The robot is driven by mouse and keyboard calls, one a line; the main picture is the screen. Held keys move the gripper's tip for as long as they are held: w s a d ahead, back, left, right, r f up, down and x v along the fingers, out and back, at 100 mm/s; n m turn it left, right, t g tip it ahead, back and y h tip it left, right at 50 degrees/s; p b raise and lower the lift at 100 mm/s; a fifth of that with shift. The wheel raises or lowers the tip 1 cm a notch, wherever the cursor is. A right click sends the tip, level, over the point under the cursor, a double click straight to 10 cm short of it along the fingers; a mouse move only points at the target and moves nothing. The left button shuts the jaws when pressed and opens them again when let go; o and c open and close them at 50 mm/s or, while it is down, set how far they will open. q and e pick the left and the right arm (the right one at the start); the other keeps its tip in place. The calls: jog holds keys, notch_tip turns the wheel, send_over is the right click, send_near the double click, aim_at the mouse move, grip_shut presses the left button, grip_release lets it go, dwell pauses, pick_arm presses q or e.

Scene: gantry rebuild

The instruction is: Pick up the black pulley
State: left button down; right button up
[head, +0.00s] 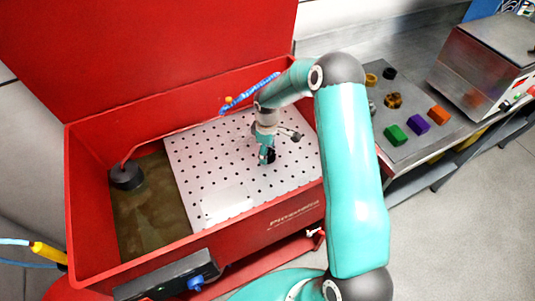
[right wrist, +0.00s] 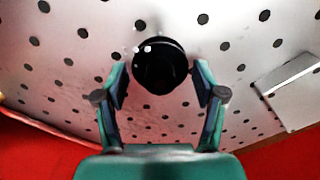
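The black pulley (head: 271,157) lies on the white perforated plate (head: 205,170) inside the red washer tub. In the right wrist view the pulley (right wrist: 160,66) is a round, glossy black part near the middle, with small bright highlights on its upper edge. My right gripper (head: 267,155) points down over it. In the right wrist view my right gripper (right wrist: 160,85) is open, one finger on each side of the pulley, with a gap showing on both sides. In the head view the gripper partly hides the pulley. My left gripper is not in view.
The red tub wall (head: 285,222) and raised lid (head: 150,45) surround the plate. A blue hose or brush (head: 250,92) is at the back rim. A dark round fitting (head: 126,175) stands left. A grey bench mat (head: 400,110) holds several coloured parts, beside a metal box (head: 485,65).

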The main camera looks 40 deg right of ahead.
jog(key=c, duration=1)
jog(key=shift+r, duration=0.1)
